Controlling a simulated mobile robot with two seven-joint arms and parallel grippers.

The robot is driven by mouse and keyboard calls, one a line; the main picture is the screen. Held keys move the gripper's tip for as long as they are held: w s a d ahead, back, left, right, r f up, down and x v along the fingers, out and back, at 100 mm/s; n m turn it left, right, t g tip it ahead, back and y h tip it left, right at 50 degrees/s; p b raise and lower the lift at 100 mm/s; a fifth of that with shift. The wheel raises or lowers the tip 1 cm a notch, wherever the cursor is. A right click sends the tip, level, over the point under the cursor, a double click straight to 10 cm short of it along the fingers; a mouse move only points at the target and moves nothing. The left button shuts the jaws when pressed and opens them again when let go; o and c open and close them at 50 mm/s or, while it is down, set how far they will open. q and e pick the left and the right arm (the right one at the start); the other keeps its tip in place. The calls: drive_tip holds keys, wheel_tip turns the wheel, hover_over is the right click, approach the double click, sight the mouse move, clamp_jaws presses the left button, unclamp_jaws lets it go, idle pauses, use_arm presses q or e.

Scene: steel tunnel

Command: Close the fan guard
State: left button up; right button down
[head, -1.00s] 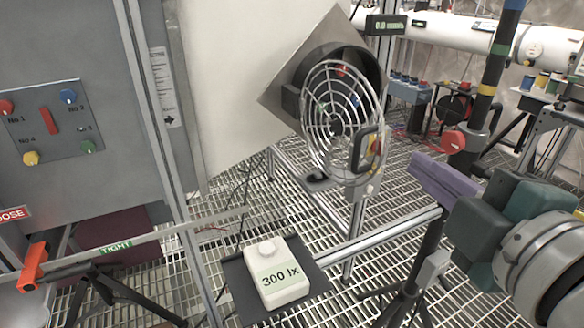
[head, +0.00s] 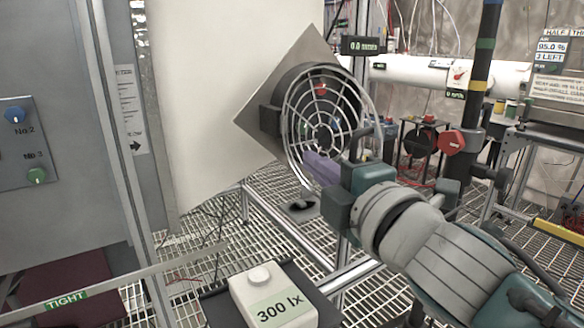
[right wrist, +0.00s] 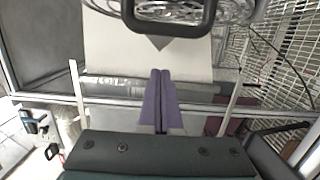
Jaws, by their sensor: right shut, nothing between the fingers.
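The fan guard (head: 325,112) is a round wire grille in front of the dark fan housing (head: 289,88), mounted on a tilted square grey plate (head: 262,98). The guard's right side stands out from the housing; its left side is by a dark block (head: 270,121). A black handle (head: 362,140) is on its right edge. My right gripper (head: 318,167) has purple fingers, shut and empty, in front of the guard's lower part. In the right wrist view the shut fingers (right wrist: 158,98) are below the black handle (right wrist: 168,28), and the wire guard (right wrist: 235,9) shows at the top. My left gripper is out of view.
A white bottle (head: 273,297) labelled 300 lx stands on a dark platform below the fan. A grey panel (head: 60,190) fills the left. A dark post (head: 482,100) with a red knob (head: 451,142) stands to the right. Rail frames cross the grated floor.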

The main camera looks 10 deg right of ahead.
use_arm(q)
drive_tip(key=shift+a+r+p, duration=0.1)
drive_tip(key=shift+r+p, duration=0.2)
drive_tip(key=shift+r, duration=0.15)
use_arm(e)
drive_tip(key=d, duration=0.2)
drive_tip(key=s+d, duration=0.1)
drive_tip(key=d, duration=0.1)
